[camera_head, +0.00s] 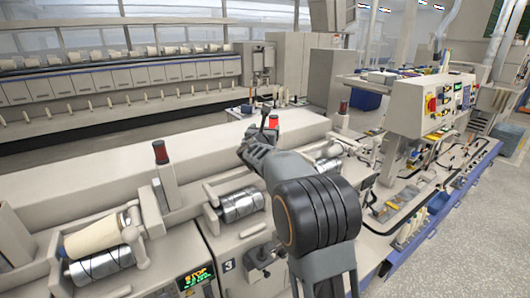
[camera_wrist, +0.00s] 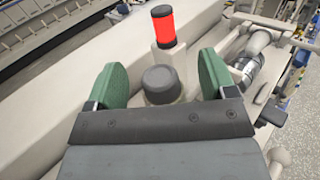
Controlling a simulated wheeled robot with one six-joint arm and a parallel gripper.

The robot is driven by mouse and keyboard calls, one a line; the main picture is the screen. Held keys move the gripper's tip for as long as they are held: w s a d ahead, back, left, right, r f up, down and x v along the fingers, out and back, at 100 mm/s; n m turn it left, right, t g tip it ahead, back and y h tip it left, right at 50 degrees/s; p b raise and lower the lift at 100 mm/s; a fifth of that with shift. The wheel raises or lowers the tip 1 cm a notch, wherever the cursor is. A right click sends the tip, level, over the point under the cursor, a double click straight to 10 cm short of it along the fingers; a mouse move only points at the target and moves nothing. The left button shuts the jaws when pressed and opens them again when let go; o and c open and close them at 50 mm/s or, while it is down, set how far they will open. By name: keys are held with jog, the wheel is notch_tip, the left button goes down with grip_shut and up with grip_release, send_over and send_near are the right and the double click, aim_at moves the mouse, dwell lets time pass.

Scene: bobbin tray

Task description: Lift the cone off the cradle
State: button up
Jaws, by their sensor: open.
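My gripper (camera_wrist: 162,72) is open, with a green pad on each side in the wrist view. A round dark grey cap (camera_wrist: 162,84) on a pale base shows between the pads. I cannot tell whether it is the end of a cone or a machine part, or how far below the pads it is. In the head view my gripper (camera_head: 266,128) is over the machine near a red lamp, partly hidden by my arm. A cream cone (camera_head: 91,236) lies on its side over a metal roller at the left station, well away from my gripper. The cradle near my gripper is largely hidden.
The red lamp (camera_wrist: 163,26) stands just beyond the pads in the wrist view. Another lamp (camera_head: 161,152) stands on a post at left. A bare metal roller (camera_head: 240,205) sits beside my arm. A bench with tools and a control box (camera_head: 430,105) are at right.

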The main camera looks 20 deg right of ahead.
jog(key=c, duration=1.2)
jog(key=shift+c, duration=0.2)
notch_tip(320, 180, up, 13)
jog(key=p, duration=0.4)
jog(key=shift+r, duration=0.15)
